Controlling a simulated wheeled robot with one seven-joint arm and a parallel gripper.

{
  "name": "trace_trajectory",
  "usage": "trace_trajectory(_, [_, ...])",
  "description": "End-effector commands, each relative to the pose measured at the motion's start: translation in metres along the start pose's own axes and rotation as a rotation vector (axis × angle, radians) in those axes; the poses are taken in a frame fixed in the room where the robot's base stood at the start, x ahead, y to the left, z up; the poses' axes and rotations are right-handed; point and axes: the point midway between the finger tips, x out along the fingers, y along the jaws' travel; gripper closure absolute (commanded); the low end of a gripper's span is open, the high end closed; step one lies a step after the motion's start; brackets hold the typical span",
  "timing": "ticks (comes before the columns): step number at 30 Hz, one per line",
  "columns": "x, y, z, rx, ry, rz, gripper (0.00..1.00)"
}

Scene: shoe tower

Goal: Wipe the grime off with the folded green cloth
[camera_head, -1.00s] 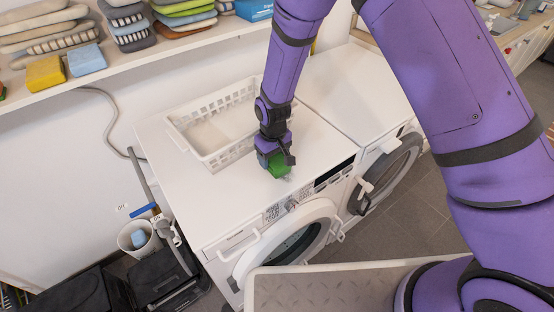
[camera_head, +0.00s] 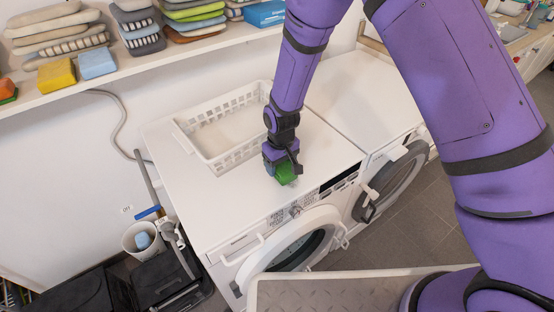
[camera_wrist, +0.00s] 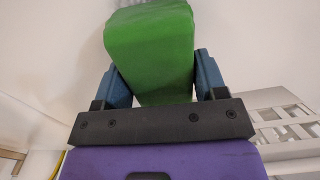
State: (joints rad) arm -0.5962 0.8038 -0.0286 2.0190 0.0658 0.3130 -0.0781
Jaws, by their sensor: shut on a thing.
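My gripper (camera_head: 283,170) is shut on the folded green cloth (camera_head: 286,173), near the front edge of the white washing machine top (camera_head: 215,212). In the wrist view the green cloth (camera_wrist: 152,50) sits between the two blue fingers (camera_wrist: 160,82) and sticks out past their tips. I cannot tell whether the cloth touches the machine top. A small greyish patch (camera_head: 292,184) shows beside the cloth's lower front side; it may be grime, but it is too small to be sure.
A white basket (camera_head: 218,160) stands on the machine behind my gripper. Both machines have open round doors (camera_head: 290,247) at the front. A shelf (camera_head: 140,70) above holds folded cloths and sponges. A bucket (camera_head: 141,240) stands at the lower left. The machine top's left front is clear.

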Motion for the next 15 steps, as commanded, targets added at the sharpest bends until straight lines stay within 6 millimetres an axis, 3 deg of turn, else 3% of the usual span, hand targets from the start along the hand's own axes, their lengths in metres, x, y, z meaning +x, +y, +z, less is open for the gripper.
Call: trace_trajectory(15, [0.004,0.000,0.030,0.000,-0.021,-0.001,0.69])
